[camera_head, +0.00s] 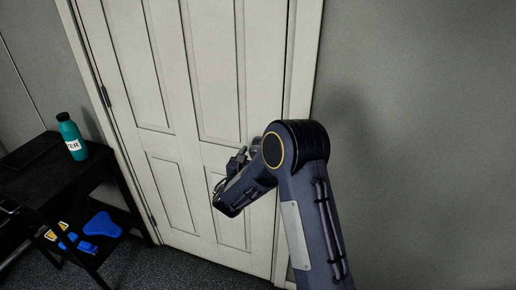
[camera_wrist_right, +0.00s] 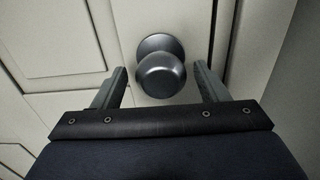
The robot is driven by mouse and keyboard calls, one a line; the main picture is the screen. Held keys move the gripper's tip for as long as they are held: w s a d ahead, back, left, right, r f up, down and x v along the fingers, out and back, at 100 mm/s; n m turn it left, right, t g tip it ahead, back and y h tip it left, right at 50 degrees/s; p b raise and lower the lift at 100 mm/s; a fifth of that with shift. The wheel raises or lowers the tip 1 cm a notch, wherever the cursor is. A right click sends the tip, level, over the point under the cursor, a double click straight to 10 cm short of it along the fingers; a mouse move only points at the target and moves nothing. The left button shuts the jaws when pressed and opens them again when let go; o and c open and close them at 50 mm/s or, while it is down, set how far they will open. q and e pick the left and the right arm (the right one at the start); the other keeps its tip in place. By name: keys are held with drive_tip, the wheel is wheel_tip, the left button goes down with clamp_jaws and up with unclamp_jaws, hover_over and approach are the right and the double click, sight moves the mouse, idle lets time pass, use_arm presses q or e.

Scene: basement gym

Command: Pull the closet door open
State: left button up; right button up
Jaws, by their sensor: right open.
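The white panelled closet door (camera_head: 180,130) stands shut in its frame in the head view, with hinges along its left side. Its round metal knob (camera_wrist_right: 161,68) shows clearly in the right wrist view, near the door's edge. In the head view the knob is mostly hidden behind my right arm. My right gripper (camera_wrist_right: 160,82) is open, with one finger on each side of the knob. A gap shows between each finger and the knob, and I cannot tell any contact. In the head view the right gripper (camera_head: 240,158) is partly covered by my wrist. My left gripper is not in view.
A black shelf table (camera_head: 30,178) stands left of the door, with a teal bottle (camera_head: 71,137) on top and blue and yellow items (camera_head: 100,226) on its lower shelf. A bare grey wall (camera_head: 420,120) is on the right. Dark carpet (camera_head: 185,272) lies before the door.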

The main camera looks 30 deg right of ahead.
drive_tip(key=shift+x, duration=1.55)
drive_tip(key=shift+s, duration=0.1)
drive_tip(key=c, duration=1.1)
drive_tip(key=shift+c, duration=0.3)
